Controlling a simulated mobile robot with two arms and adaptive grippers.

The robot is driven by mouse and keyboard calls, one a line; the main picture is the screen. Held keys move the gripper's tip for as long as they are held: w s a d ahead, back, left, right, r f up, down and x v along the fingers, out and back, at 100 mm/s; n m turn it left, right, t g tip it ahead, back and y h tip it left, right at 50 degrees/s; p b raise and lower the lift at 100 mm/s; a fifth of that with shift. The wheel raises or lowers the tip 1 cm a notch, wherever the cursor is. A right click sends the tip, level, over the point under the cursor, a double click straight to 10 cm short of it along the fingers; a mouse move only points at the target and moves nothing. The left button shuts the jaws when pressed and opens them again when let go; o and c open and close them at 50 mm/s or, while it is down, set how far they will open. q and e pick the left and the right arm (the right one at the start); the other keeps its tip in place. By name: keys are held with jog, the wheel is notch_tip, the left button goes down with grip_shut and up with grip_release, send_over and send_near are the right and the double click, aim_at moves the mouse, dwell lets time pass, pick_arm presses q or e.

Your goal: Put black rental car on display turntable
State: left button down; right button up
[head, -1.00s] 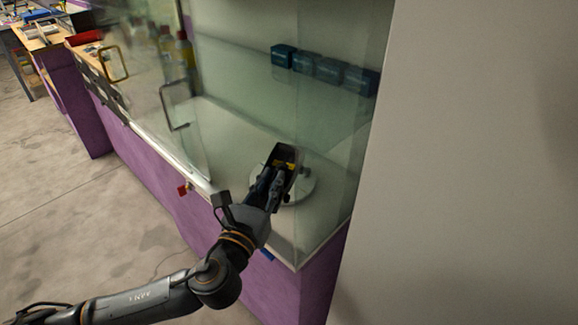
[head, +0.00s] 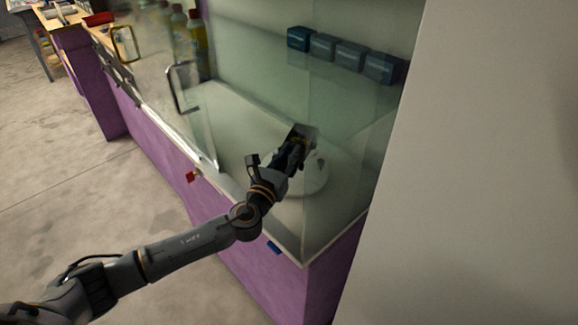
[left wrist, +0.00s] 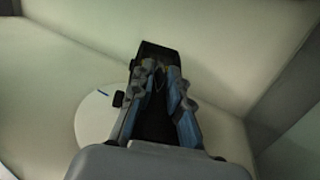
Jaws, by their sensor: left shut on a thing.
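The black rental car (head: 305,131) is held in my left gripper (head: 297,148), inside the glass display case. In the left wrist view the dark car (left wrist: 158,52) lies between the two fingers of the left gripper (left wrist: 160,75), which are shut on it. The display turntable (head: 318,180) is a round white disc on the case floor. It also shows in the left wrist view (left wrist: 90,118), partly covered by the gripper and car. The car overlaps the turntable's far edge in the picture; whether it touches cannot be told. My right gripper is not in view.
The glass door with a metal handle (head: 178,88) stands at the left of the opening. Several blue boxes (head: 350,55) line a shelf behind. Yellow-green bottles (head: 197,45) stand at the left. A white wall (head: 470,170) closes the right side.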

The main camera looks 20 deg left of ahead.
pick_arm(q)
jog(key=shift+w+f, duration=0.25)
jog(key=shift+f, duration=0.1)
notch_tip(320, 180, down, 3)
jog(key=shift+w+f+b, duration=0.1)
jog(key=shift+w+b, duration=0.05)
jog(key=shift+b, duration=0.35)
jog(key=c, duration=1.7)
grip_release()
jog(key=shift+f, duration=0.2)
jog(key=shift+c, duration=0.2)
jog(key=o, duration=0.4)
jog(key=shift+o, duration=0.2)
jog(key=shift+r, duration=0.1)
